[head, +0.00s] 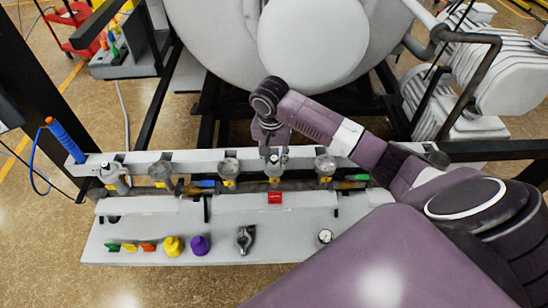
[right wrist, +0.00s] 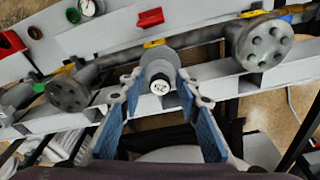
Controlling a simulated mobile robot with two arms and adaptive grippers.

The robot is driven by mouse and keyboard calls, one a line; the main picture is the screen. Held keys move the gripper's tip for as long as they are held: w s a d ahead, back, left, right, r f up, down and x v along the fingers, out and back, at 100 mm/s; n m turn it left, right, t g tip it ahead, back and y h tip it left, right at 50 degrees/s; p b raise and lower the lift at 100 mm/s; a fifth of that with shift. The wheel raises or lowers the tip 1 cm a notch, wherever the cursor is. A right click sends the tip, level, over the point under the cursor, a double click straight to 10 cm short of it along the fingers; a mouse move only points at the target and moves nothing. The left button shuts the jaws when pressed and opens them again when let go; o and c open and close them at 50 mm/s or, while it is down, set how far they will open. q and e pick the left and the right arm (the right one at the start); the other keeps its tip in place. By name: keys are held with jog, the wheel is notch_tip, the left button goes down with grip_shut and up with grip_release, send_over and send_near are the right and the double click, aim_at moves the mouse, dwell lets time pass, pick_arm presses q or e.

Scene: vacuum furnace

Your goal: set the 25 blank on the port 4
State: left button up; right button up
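My right gripper (head: 272,135) is over the fourth port from the left on the manifold rail. In the right wrist view my right gripper (right wrist: 157,85) has its two fingers spread on either side of a grey disc-shaped piece (right wrist: 158,65). That piece has a pale round knob (right wrist: 160,87) and sits at the port; it looks like the blank, but no size mark is readable. I see no clear contact between the fingers and it. The port's seat is hidden beneath the piece. My left gripper is not in view.
Neighbouring ports (head: 228,168) and (head: 325,165) have bare flanges with holes. A fitting (head: 115,177) stands on the leftmost port. The front shelf (head: 140,255) holds coloured pieces, a yellow cap (head: 173,246), a purple cap (head: 200,245), a metal clamp (head: 244,239) and a gauge (head: 325,236).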

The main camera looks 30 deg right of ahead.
jog(key=shift+o, duration=0.8)
jog(key=shift+r, duration=0.2)
notch_tip(320, 180, up, 12)
jog(key=a, duration=0.1)
jog(key=shift+s+f, duration=0.25)
jog(key=shift+s, duration=0.2)
